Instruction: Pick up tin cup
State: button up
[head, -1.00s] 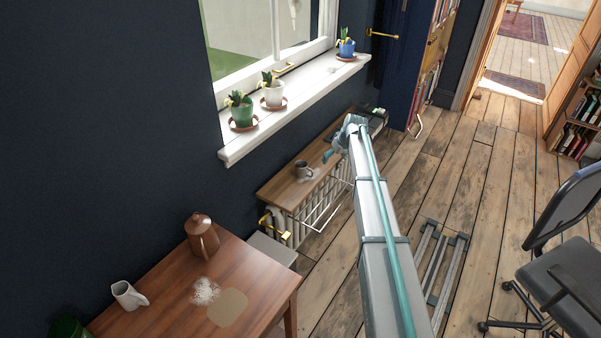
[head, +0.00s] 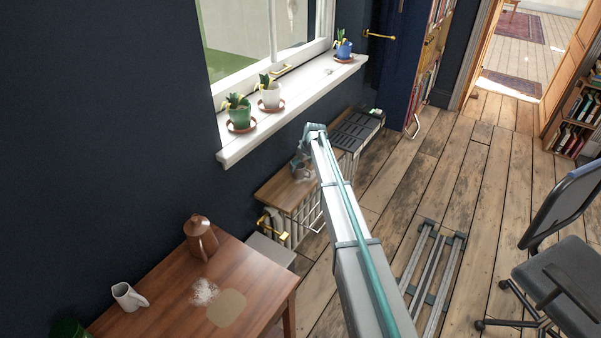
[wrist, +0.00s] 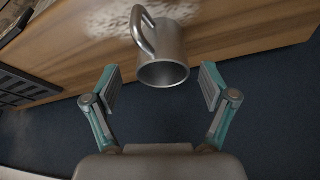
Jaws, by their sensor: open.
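The tin cup (wrist: 165,60) is a grey metal mug with a loop handle. In the wrist view it stands on a wooden shelf top (wrist: 230,33), its open rim towards my gripper and its handle at the upper left. My gripper (wrist: 157,88) is open, with one finger on each side of the cup's rim and gaps between the fingers and the cup. In the head view the cup (head: 299,169) is partly hidden by the end of my arm, above the wooden top over the radiator.
A pale powdery patch (wrist: 118,18) lies beside the cup. A dark slatted rack (head: 357,130) is at the shelf's far end. The window sill (head: 240,148) with potted plants is above. A table (head: 160,310) with a copper pot (head: 201,240) and white jug (head: 128,297) stands in front.

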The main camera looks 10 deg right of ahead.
jog(key=p+x, duration=0.1)
jog(key=x, duration=0.3)
jog(key=shift+a+f, duration=0.15)
jog(key=shift+c, duration=0.4)
jog(key=c, duration=1.2)
